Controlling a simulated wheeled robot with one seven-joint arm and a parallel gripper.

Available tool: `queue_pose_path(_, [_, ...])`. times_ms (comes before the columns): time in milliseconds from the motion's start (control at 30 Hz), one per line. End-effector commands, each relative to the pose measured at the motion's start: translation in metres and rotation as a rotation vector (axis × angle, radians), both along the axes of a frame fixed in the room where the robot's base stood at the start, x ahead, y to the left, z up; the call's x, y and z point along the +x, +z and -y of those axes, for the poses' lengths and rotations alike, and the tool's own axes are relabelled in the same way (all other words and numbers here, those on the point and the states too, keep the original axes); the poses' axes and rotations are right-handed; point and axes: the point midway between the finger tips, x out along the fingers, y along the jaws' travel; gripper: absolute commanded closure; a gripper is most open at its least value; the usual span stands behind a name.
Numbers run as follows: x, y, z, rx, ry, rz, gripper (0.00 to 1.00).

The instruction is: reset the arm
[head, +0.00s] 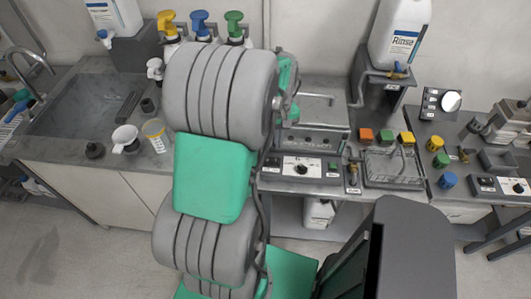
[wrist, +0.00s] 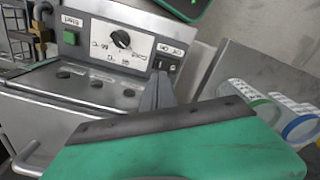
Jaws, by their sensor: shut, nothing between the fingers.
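My gripper (wrist: 158,88) shows in the wrist view as grey fingers, closed together with nothing between them, rising past the green and dark edge of my own wrist. A control panel (wrist: 120,42) with a black knob, a green button and a small switch lies beyond the fingertips. I cannot tell whether the fingers touch anything. In the head view my grey and green arm fills the middle of the picture, folded up in front of the bench, and I cannot make out the fingers there.
The bench holds a sink (head: 85,105) at left, a grey device (head: 302,125) behind my arm, a wire basket (head: 392,165) and colored blocks at right. A Rinse bottle (head: 398,35) stands on a raised shelf. Floor (head: 45,240) is clear at lower left.

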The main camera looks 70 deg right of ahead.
Motion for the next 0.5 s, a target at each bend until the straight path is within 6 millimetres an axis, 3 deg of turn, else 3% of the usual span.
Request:
queue_pose_path(167, [0.000, 0.000, 0.000, 0.000, -0.033, 0.000, 1.00])
queue_pose_path(300, [0.000, 0.000, 0.000, 0.000, -0.205, 0.000, 1.00])
queue_pose_path(333, [0.000, -0.004, -0.005, 0.011, -0.259, -0.002, 1.00])
queue_pose_path(433, [-0.004, -0.025, -0.044, 0.089, -0.425, -0.028, 1.00])
queue_pose_path(500, [-0.006, -0.025, -0.068, 0.110, -0.518, -0.040, 1.00])
